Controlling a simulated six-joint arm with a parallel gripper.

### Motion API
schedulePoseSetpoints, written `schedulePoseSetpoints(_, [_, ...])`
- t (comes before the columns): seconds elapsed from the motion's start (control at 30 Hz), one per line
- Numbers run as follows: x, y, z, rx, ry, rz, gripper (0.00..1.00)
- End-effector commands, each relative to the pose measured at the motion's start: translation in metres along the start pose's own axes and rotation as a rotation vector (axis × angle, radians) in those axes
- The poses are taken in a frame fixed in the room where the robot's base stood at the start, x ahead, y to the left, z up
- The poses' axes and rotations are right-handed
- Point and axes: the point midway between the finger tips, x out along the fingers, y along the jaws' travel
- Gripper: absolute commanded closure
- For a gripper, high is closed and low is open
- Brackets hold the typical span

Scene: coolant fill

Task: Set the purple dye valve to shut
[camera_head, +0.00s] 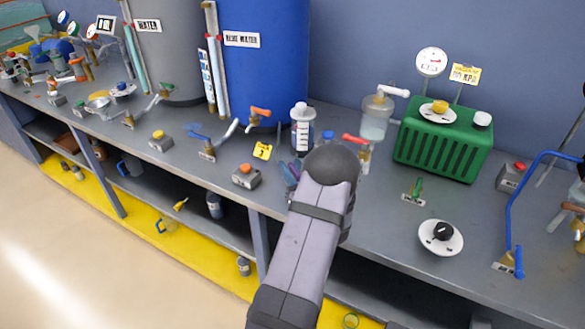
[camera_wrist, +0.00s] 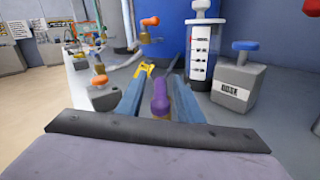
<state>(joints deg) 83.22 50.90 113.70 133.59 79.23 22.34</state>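The purple valve handle (camera_wrist: 160,98) shows between the two blue fingers of my gripper (camera_wrist: 160,92) in the wrist view. A gap shows on each side of it, so the gripper looks open around the handle; I see no clear contact. In the head view my gripper (camera_head: 288,176) is at the bench front, left of the dark wrist, and the handle is mostly hidden there.
A block with a blue knob (camera_wrist: 238,85), labelled DOSE, stands right of the fingers. An orange-button block (camera_head: 246,176) is close on the left. A red-handled valve (camera_head: 358,145) and a green box (camera_head: 443,145) stand to the right. The blue tank (camera_head: 265,75) is behind.

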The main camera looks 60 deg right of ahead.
Motion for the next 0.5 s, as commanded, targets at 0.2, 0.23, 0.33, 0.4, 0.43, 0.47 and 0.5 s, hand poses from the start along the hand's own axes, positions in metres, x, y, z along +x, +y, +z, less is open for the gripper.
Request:
schedulePoseSetpoints(0.2, [-0.0002,0.0001,-0.0002,0.0,0.0,0.0,0.93])
schedulePoseSetpoints(0.23, [-0.0002,0.0002,-0.0002,0.0,0.0,0.001,1.0])
schedulePoseSetpoints(0.33, [-0.0003,0.0005,-0.0003,0.001,0.0,0.001,1.0])
schedulePoseSetpoints(0.4, [-0.0003,0.0006,-0.0003,0.001,0.0,0.003,1.0])
schedulePoseSetpoints(0.43, [-0.0003,0.0006,-0.0004,0.001,0.001,0.005,1.0])
schedulePoseSetpoints(0.47, [-0.0003,0.0006,-0.0005,0.001,0.001,0.008,1.0])
schedulePoseSetpoints(0.5, [-0.0003,0.0004,-0.0007,0.0,0.002,0.012,1.0])
